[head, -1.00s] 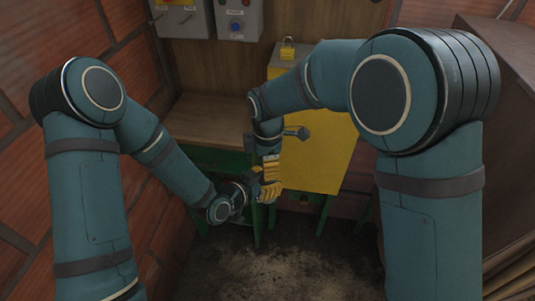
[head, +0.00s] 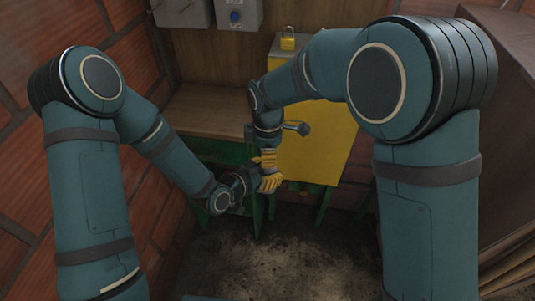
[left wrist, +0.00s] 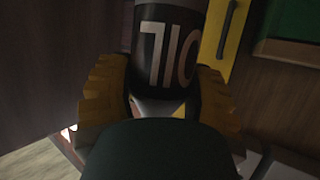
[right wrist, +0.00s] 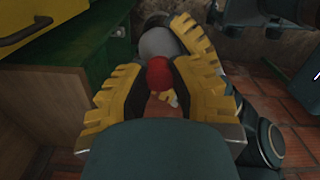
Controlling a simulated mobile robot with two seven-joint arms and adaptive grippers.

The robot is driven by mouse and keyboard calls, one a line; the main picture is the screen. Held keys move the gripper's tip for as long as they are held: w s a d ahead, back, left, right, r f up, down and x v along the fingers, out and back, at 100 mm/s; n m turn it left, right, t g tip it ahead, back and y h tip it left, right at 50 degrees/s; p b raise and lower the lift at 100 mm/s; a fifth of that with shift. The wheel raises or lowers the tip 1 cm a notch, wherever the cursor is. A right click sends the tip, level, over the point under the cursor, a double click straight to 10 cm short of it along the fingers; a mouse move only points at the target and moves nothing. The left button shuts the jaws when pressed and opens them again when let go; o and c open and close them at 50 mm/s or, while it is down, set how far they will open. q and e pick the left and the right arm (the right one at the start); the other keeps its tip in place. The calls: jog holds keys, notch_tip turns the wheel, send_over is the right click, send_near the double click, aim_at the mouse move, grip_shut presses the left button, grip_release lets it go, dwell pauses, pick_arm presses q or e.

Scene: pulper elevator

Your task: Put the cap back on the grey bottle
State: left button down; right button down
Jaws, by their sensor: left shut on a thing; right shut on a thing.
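The grey bottle, with a black band and white OIL lettering (left wrist: 168,50), is between the yellow fingers of my left gripper (left wrist: 160,100), which is shut on it. Its grey end (right wrist: 158,42) shows in the right wrist view. The red cap (right wrist: 160,74) is between the fingers of my right gripper (right wrist: 165,85), which is shut on it. The cap overlaps the bottle in that view; I cannot tell whether they touch. In the head view my right gripper (head: 269,158) is just above my left gripper (head: 268,183), and the bottle and cap are hidden.
A yellow cabinet (head: 318,135) with a padlock (head: 287,39) on top stands close behind the grippers. A wooden bench top (head: 207,110) on a green frame is to the left. Brick wall (head: 28,90) lies at far left. The dirty floor (head: 285,255) below is open.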

jog(key=m, duration=0.7)
jog(key=shift+m, duration=0.4)
jog(key=m, duration=0.8)
jog(key=c, duration=0.8)
grip_release()
jog(key=shift+c, duration=0.2)
jog(key=shift+a, duration=0.1)
notch_tip(320, 180, up, 12)
jog(key=shift+d, duration=0.2)
